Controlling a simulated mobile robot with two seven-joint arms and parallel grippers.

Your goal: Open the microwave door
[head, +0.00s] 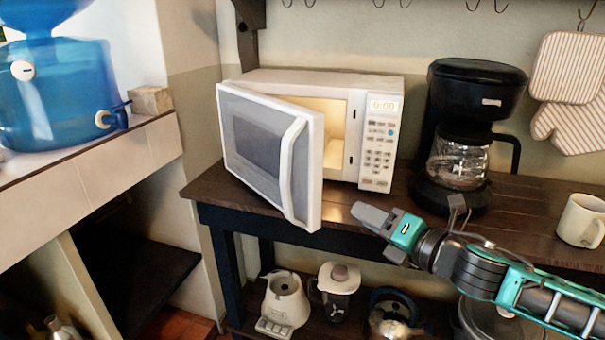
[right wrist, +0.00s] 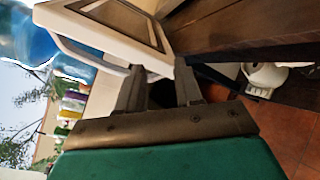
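The white microwave (head: 376,150) stands on the dark wooden shelf top. Its door (head: 250,150) is swung partly open to the left, with the lit inside showing. The long white handle (head: 290,172) is on the door's outer face near its free edge. My right gripper (head: 362,212) is in front of the microwave, to the right of the door's free edge and apart from it in the head view. In the right wrist view its two fingers (right wrist: 160,86) are apart, with the door (right wrist: 115,30) just beyond them; nothing clearly sits between them. My left gripper is not in view.
A black coffee maker (head: 470,140) stands right of the microwave, behind my right arm. A white mug (head: 582,220) is at the far right. A blender base (head: 285,300) and kettle (head: 392,312) are on the lower shelf. A blue water dispenser (head: 55,95) is at left.

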